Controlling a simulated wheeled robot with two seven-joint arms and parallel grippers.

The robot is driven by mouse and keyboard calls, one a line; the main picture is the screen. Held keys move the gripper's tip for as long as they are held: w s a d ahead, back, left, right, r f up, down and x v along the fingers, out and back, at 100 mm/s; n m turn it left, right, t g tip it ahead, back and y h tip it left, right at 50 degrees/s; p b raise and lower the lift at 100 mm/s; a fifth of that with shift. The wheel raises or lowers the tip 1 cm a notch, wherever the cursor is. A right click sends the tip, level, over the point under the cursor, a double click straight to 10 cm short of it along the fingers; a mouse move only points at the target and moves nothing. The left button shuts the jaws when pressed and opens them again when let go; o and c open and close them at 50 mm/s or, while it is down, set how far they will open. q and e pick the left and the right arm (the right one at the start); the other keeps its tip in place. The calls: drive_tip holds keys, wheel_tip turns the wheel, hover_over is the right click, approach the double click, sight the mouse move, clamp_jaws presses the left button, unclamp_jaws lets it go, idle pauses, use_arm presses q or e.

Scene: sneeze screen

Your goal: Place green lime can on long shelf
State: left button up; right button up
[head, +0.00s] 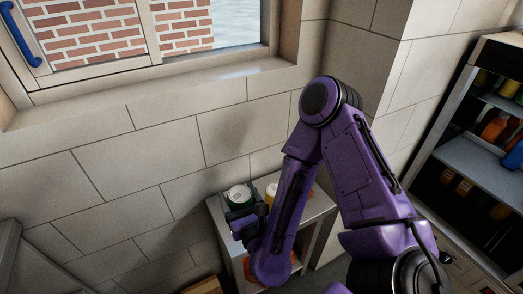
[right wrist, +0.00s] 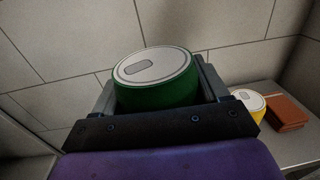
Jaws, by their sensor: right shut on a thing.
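A green can with a pale top (head: 238,194) is in my right gripper (head: 240,213), at the left end of a narrow grey shelf unit (head: 219,226) by the wall. In the right wrist view the green can (right wrist: 155,85) stands upright between the two fingers of the right gripper (right wrist: 158,92), which are shut on it. I cannot tell whether its base touches the shelf top. The shelf top also shows in the right wrist view (right wrist: 298,148). My left gripper is not in view.
A yellow can (right wrist: 249,101) and a reddish-brown box (right wrist: 287,112) stand on the shelf top, right of the green can. A tiled wall (head: 140,160) is close behind. A dark open cabinet with bottles (head: 470,150) stands at the right.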

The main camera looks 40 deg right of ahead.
drive_tip(key=w+d+f+b, duration=0.2)
drive_tip(key=w+f+b, duration=0.1)
drive_tip(key=w+f, duration=0.1)
drive_tip(key=w+d+f+b, duration=0.2)
drive_tip(key=w+f, duration=0.2)
drive_tip(key=w+d+f+b, duration=0.2)
drive_tip(key=w+f+b, duration=0.1)
drive_tip(key=w+f, duration=0.1)
drive_tip(key=shift+f+b, duration=0.3)
drive_tip(key=shift+f, duration=0.3)
drive_tip(key=shift+f, duration=0.1)
drive_tip(key=o, duration=1.4)
drive_tip(key=shift+o, duration=0.2)
